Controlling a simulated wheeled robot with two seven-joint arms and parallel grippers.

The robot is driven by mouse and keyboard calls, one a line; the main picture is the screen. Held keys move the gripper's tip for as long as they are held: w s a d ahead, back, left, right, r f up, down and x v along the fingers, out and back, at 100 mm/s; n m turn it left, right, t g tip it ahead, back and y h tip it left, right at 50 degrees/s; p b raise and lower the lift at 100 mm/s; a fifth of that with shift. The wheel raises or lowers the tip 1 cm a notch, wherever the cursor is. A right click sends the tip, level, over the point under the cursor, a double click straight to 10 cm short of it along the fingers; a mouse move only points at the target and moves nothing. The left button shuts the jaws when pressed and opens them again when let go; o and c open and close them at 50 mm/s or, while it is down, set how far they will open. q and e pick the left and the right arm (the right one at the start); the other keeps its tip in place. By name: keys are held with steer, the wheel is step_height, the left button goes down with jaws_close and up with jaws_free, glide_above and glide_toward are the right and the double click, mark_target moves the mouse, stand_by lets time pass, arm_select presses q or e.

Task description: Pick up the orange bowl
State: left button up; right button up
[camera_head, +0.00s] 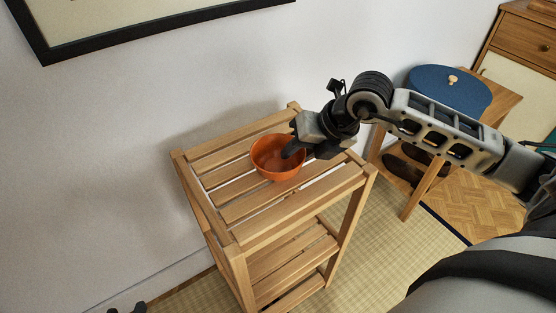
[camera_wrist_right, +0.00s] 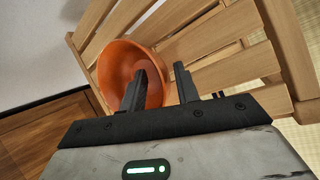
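The orange bowl (camera_head: 268,163) sits upright on the top slats of a wooden shelf stand (camera_head: 248,236). My right gripper (camera_head: 302,152) is at the bowl's right side, with one finger inside the bowl and the other outside its rim. In the right wrist view the bowl (camera_wrist_right: 114,66) is behind the left finger, and the gripper (camera_wrist_right: 160,70) shows a gap between its fingers with the bowl's rim between them. A small dark part at the bottom left edge of the head view looks like my left gripper (camera_head: 130,308), mostly cut off.
The stand has lower slatted shelves (camera_head: 292,254). A wall with a black-framed picture (camera_head: 150,30) is behind it. The top slats around the bowl are clear.

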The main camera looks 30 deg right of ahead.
jaws_close()
steer(key=shift+r, duration=0.1)
